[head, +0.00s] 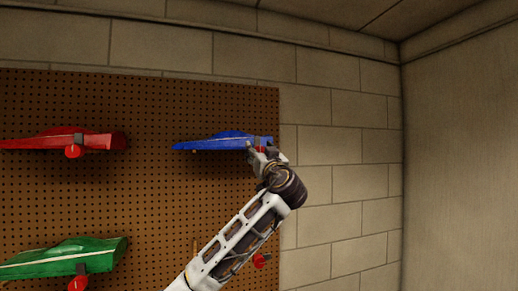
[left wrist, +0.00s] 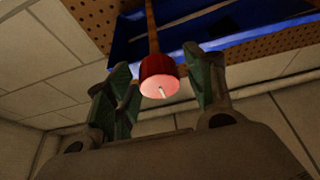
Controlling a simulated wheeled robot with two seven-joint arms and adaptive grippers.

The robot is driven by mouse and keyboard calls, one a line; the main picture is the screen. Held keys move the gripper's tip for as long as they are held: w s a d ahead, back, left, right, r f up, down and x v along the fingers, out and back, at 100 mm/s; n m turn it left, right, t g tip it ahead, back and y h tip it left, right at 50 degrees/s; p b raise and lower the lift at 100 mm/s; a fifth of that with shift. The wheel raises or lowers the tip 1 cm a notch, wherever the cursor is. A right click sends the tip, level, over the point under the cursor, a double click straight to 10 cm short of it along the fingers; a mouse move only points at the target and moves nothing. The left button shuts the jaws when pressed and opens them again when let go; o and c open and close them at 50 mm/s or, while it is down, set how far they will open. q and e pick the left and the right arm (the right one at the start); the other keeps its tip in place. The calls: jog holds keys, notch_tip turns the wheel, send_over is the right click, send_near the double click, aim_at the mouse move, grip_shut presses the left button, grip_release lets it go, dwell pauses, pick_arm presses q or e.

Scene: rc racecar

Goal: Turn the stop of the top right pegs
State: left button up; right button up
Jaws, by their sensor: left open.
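A blue racecar body (head: 215,142) rests at the top right of the pegboard. A red round stop (head: 261,149) sits on a peg at its right end, partly hidden by my left gripper (head: 262,153). In the left wrist view, the red stop (left wrist: 159,76) is on a brown peg (left wrist: 152,28) below the blue car (left wrist: 205,28). The open fingers of my left gripper (left wrist: 158,82) appear on either side of the stop, with visible gaps. I cannot tell whether the stop lies fully at fingertip depth. My right gripper is not in view.
The pegboard (head: 150,190) also holds a red car (head: 55,141) with a red stop (head: 73,151) and a green car (head: 70,256) with another (head: 78,284). A red stop (head: 261,260) shows beside my arm. A bare block wall (head: 335,190) stands to the right.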

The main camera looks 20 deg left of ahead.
pick_arm(q)
jog(key=shift+w+a, duration=0.1)
jog(key=shift+w, duration=0.1)
jog(key=c, duration=1)
